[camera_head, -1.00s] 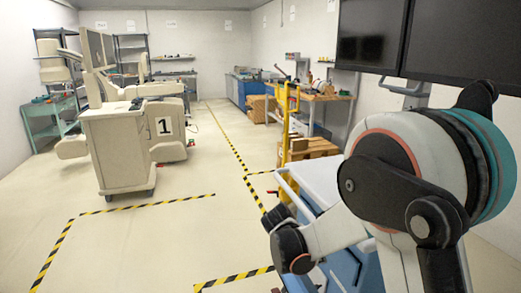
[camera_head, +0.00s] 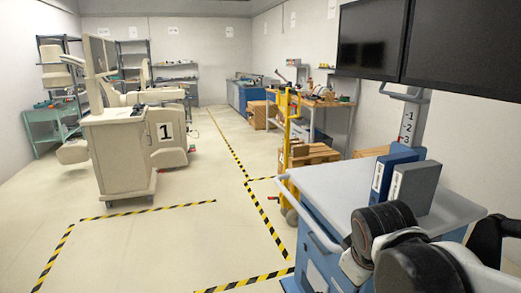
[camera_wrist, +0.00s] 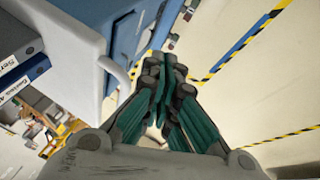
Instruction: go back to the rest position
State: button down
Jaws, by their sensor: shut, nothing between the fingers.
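My gripper (camera_wrist: 165,85) shows in the wrist view, with its green-padded fingers together and nothing between them. It points down past the edge of the blue cart toward the pale floor. In the head view the gripper itself is out of sight; only dark and white joints of my arm show at the bottom right, in front of the cart.
The blue cart (camera_head: 330,185) with a grey top stands close at the right, with two binders (camera_head: 398,178) on it. Monitors (camera_head: 420,45) hang above. A yellow pallet truck (camera_head: 287,150) stands behind. A beige machine (camera_head: 125,150) stands at left. The taped floor between is clear.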

jog(key=s+m+t+y, duration=0.1)
jog(key=s+m, duration=0.5)
jog(key=s, duration=0.3)
jog(key=shift+a+r+t+y, duration=0.2)
jog(key=shift+a+t+y, duration=0.1)
jog(key=shift+t, duration=0.1)
